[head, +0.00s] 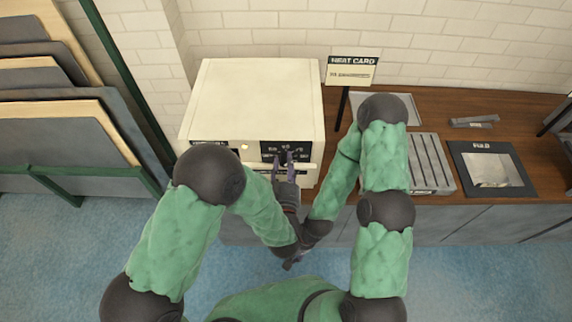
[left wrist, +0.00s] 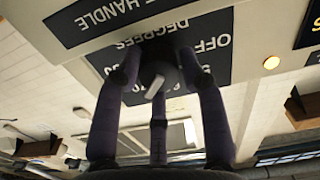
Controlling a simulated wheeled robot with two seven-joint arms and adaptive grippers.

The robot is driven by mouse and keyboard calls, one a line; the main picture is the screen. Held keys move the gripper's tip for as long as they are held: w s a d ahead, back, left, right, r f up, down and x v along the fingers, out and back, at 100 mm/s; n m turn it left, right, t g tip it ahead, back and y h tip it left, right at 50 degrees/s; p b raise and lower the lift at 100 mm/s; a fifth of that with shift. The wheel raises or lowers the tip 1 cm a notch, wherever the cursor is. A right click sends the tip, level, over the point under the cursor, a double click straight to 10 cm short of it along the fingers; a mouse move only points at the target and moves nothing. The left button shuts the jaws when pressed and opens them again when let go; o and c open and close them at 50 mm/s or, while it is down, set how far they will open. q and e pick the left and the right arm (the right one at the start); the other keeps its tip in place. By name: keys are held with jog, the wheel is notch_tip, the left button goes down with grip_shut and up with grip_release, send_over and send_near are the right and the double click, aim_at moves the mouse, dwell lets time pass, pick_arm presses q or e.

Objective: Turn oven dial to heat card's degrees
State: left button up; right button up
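The cream oven (head: 250,100) stands on the counter, its dark dial panel (head: 270,147) facing me. In the left wrist view the panel's lettering is upside down, with DEGREES and OFF legible. My left gripper (head: 287,158) is at the panel. Its fingertips also show in the left wrist view (left wrist: 160,62), on both sides of the dark oven dial (left wrist: 157,72) with its pale pointer. I cannot tell if they press on it. The heat card (head: 352,71) stands right of the oven; its small print is unreadable. My right gripper (head: 292,263) is low in front of the counter, small and partly hidden.
A slatted grey tray (head: 420,163) and a dark board marked with lettering (head: 490,170) lie on the wooden counter (head: 455,108) at right. A rack of panels (head: 60,120) stands at left.

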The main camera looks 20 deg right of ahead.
pick_arm(q)
jog(key=shift+o, duration=0.6)
jog(key=shift+s, duration=0.15)
jog(key=shift+s, duration=0.3)
jog(key=v, duration=1.1)
jog(key=shift+a, duration=0.15)
